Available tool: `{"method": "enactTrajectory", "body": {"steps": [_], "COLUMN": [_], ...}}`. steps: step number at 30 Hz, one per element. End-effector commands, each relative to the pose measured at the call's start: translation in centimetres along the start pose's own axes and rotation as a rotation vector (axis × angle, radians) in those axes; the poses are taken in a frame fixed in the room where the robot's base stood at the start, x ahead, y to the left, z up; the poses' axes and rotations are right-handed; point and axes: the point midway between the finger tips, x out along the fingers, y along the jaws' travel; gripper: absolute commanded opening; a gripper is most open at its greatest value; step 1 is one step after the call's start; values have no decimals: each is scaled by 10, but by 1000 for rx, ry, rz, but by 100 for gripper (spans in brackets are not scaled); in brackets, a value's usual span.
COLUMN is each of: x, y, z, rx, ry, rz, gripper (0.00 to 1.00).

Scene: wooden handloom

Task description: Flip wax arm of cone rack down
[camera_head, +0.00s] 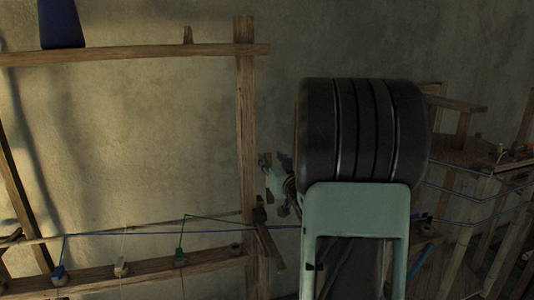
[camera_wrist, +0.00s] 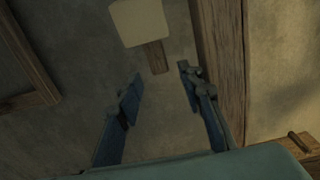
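The wooden cone rack (camera_head: 245,110) stands against the wall, with an upright post and rails. A short slanted wooden piece (camera_head: 268,243) sits beside the post below my gripper; I cannot tell whether it is the wax arm. In the wrist view a cream block (camera_wrist: 140,22) with a short wooden stick (camera_wrist: 154,57) under it shows beyond the fingertips; it looks like wax on its arm. My gripper (camera_wrist: 158,76) is open, its two blue fingers apart with nothing between them. In the head view it (camera_head: 268,172) is small and partly hidden, just right of the post.
A dark blue cone (camera_head: 62,25) stands on the top rail (camera_head: 130,54). Blue and green yarns (camera_head: 150,232) run across above a lower rail (camera_head: 150,272) with several small guides. Wooden loom parts (camera_head: 480,180) stand at the right. My arm hides the middle right.

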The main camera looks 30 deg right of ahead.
Motion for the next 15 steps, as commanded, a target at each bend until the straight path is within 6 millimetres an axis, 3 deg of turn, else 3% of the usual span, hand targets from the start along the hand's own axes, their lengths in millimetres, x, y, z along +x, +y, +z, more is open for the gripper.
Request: {"method": "enactTrajectory", "body": {"steps": [6,15], "x": [30,40], "y": [-1,-1], "z": [-1,0], "rx": [0,-1], "ry": [-1,-1], "rz": [-2,-1], "gripper": [35,35]}}
